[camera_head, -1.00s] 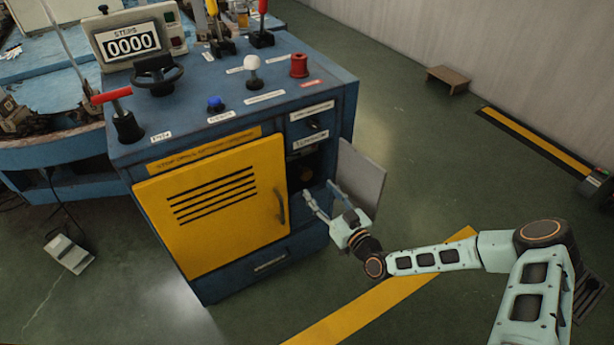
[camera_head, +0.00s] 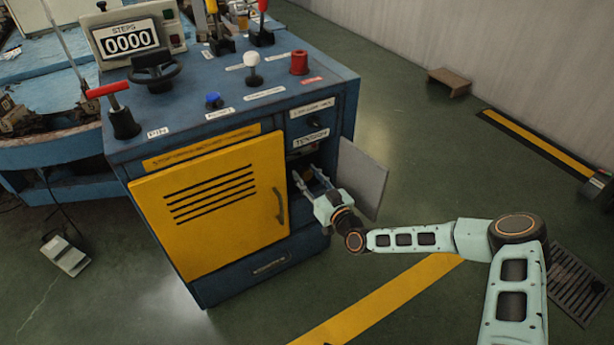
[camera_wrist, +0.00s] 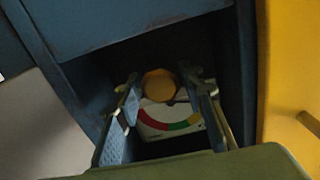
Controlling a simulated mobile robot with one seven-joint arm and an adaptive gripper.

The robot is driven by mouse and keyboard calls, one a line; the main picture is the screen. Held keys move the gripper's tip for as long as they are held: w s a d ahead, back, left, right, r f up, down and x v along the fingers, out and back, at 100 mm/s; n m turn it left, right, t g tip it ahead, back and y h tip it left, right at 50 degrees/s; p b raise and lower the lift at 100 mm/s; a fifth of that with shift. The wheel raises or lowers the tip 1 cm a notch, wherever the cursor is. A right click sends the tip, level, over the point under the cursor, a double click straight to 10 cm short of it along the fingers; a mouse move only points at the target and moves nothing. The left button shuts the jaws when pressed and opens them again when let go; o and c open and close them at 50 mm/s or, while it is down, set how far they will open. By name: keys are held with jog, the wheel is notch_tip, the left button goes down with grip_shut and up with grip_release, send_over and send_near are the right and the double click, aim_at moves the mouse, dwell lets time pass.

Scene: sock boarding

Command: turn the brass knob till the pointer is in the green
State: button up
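The brass knob (camera_wrist: 159,84) shows in the wrist view inside a dark compartment. Below it is a white dial plate (camera_wrist: 160,112) with a coloured arc: red at left, green (camera_wrist: 178,126) at lower right, orange at the right end. I cannot make out the pointer clearly. My gripper (camera_head: 306,172) reaches into the compartment in the head view. Its two fingers are spread apart, and in the wrist view the knob appears between the fingertips; I see gaps and no clear contact. In the head view the knob is hidden.
The compartment opens in a blue cabinet (camera_head: 262,105), under a TENSION label (camera_head: 311,139). Its grey door (camera_head: 362,177) stands open at the right. A yellow louvred door (camera_head: 215,205) is close on the left.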

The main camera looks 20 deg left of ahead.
jog(key=c, duration=0.7)
jog(key=shift+m, duration=0.3)
jog(key=m, duration=0.4)
jog(key=shift+m, duration=0.3)
jog(key=m, duration=0.5)
jog(key=shift+s, duration=0.1)
jog(key=m, duration=0.6)
jog(key=shift+m, duration=0.4)
jog(key=m, duration=0.5)
jog(key=shift+a+m, duration=0.1)
jog(key=shift+m, duration=0.2)
